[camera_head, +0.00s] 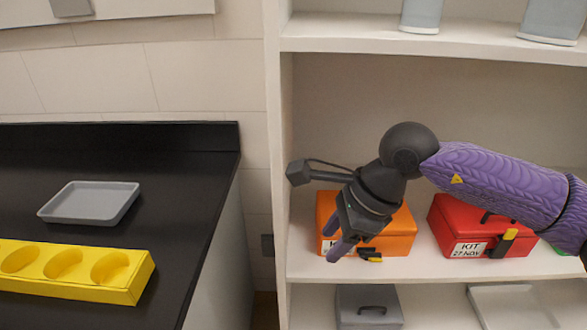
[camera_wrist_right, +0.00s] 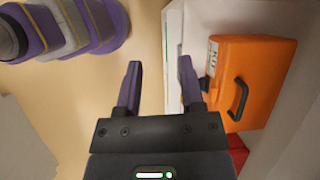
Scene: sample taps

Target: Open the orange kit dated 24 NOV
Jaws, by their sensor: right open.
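The orange kit (camera_head: 400,226) is a box on the middle shelf, in the left part of the shelf unit. Its lid looks shut. Its white label (camera_head: 327,246) is mostly hidden behind my right gripper, and I cannot read the date. A black and yellow latch (camera_head: 370,256) shows low on its front. My right gripper (camera_head: 342,248) is open and empty in front of the kit's left side. In the right wrist view, the gripper (camera_wrist_right: 160,72) has its fingers apart, with the orange kit (camera_wrist_right: 255,75) right of them and its black handle (camera_wrist_right: 238,99) visible. My left gripper is out of view.
A red kit (camera_head: 465,225) labelled 27 NOV stands right of the orange one. A grey box (camera_head: 368,306) and a pale tray (camera_head: 515,308) are on the shelf below. At left, a black counter (camera_head: 180,175) holds a grey tray (camera_head: 90,202) and a yellow holder (camera_head: 120,291).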

